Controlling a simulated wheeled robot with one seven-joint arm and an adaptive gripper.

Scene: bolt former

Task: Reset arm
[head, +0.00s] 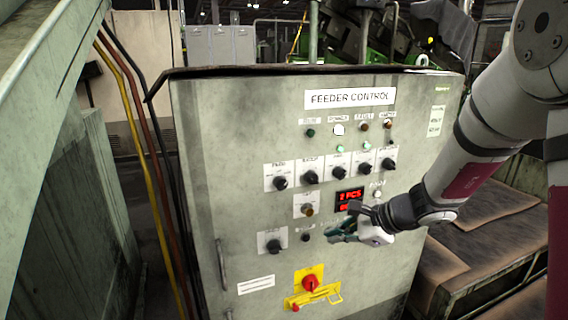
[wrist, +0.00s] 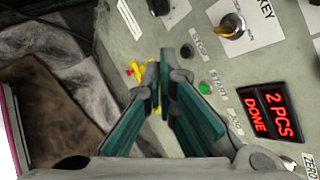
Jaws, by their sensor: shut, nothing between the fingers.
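My gripper (head: 343,232) is in front of the lower right part of the grey feeder control panel (head: 235,170) in the head view. In the wrist view my gripper (wrist: 163,95) shows its two teal fingers, with their tips together and nothing held. The red display (head: 350,200) sits just above the gripper in the head view. In the wrist view the display (wrist: 268,113) reads "2 PCS DONE". A green start button (wrist: 204,87) and a black stop button (wrist: 187,50) are beside the fingers. I cannot tell whether the fingertips touch the panel.
A red rotary switch (head: 312,283) on a yellow plate is low on the panel. Several black knobs (head: 310,177) stick out above. Cables (head: 150,170) hang on the left. A brown-covered bench (head: 490,225) stands at the right, under my arm.

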